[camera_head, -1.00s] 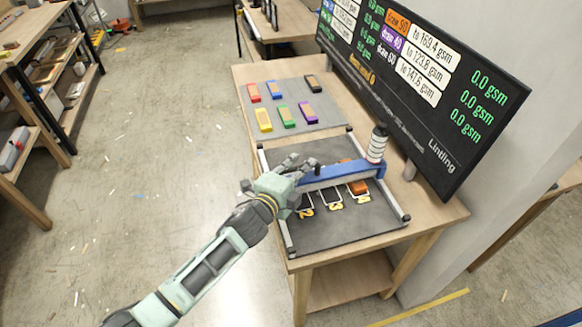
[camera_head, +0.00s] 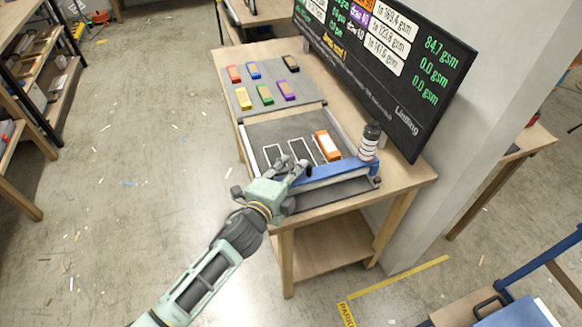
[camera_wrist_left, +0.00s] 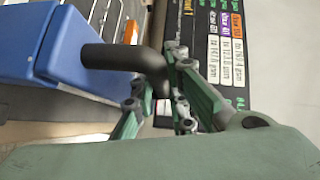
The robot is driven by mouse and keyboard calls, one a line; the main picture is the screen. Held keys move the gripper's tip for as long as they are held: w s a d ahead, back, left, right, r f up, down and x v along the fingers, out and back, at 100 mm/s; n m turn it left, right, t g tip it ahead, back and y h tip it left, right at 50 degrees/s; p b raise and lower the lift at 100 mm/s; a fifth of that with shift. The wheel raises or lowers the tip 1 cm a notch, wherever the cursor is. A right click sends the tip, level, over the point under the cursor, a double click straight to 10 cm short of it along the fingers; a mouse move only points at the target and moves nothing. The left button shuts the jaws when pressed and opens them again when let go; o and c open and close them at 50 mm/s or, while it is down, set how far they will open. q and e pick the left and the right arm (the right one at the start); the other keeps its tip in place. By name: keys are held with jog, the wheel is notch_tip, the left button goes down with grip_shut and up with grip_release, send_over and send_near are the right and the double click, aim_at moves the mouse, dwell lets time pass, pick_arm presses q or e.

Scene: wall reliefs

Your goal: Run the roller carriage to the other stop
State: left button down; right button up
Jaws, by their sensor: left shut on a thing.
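The blue roller carriage (camera_head: 335,174) lies across the dark bed (camera_head: 262,133) at its near end, by the front stops. A black-and-white cylinder (camera_head: 369,142) stands upright on its right end. My left gripper (camera_head: 297,172) is at the carriage's left end, shut on its black handle. In the left wrist view the black handle (camera_wrist_left: 125,58) sticks out of the blue carriage end (camera_wrist_left: 60,50) between my fingers. An orange-and-white block (camera_head: 327,145) lies in the right one of the outlined slots, behind the carriage. My right gripper is not in view.
A grey mat (camera_head: 270,78) behind the bed holds several coloured blocks. A black screen (camera_head: 400,70) stands along the table's right side and reads 84.7 gsm on its top line. The wooden table's (camera_head: 300,215) front edge is close to the carriage.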

pick_arm(q)
jog(key=c, duration=2.1)
grip_release()
jog(key=shift+s+d+f, duration=0.1)
jog(key=shift+s+f, duration=0.1)
jog(key=shift+f, duration=0.05)
jog(key=o, duration=0.4)
jog(key=shift+r, duration=0.2)
jog(key=v, duration=1.2)
jog(key=shift+s, duration=0.1)
